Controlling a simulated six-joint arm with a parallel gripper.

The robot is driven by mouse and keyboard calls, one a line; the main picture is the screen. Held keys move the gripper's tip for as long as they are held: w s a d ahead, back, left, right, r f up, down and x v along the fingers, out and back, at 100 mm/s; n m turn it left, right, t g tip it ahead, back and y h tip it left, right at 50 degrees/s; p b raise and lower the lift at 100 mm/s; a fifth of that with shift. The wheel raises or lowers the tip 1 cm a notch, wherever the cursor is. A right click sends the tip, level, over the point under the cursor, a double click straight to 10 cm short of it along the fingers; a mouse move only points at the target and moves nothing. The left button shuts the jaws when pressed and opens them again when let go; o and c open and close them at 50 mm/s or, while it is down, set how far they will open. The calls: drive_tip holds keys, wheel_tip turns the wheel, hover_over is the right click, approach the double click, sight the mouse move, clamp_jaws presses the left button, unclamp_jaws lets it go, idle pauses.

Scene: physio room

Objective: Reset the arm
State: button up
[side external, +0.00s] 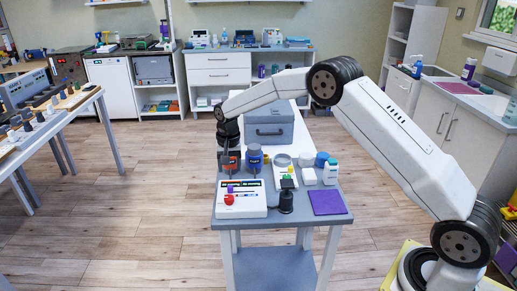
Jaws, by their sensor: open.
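My arm reaches in from the right over a small grey-topped table (222,221). My gripper (226,151) hangs at the arm's far left end, pointing down at the table's left edge. It is open; its fingers are small and dark in this view. A dark jar with a red-orange label (230,166) stands just below it. I cannot tell whether the fingers touch this jar. Nothing is visibly held.
A blue jar (254,158), a white control box (241,200), a dark knobbed piece (286,199), a purple mat (328,202) and a white bottle (330,173) crowd the table. A grey case (269,133) stands behind. A side bench (60,115) is at left; the floor between is clear.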

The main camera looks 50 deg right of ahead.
drive_tip(key=s+a+r+n+t, duration=0.1)
drive_tip(key=s+n, duration=0.3)
drive_tip(key=s, duration=1.1)
drive_tip(key=s+a+r+n+t, duration=0.1)
drive_tip(key=s+n, duration=0.3)
drive_tip(key=s, duration=1.1)
drive_tip(key=shift+a+r, duration=0.65)
drive_tip(key=shift+r, duration=0.2)
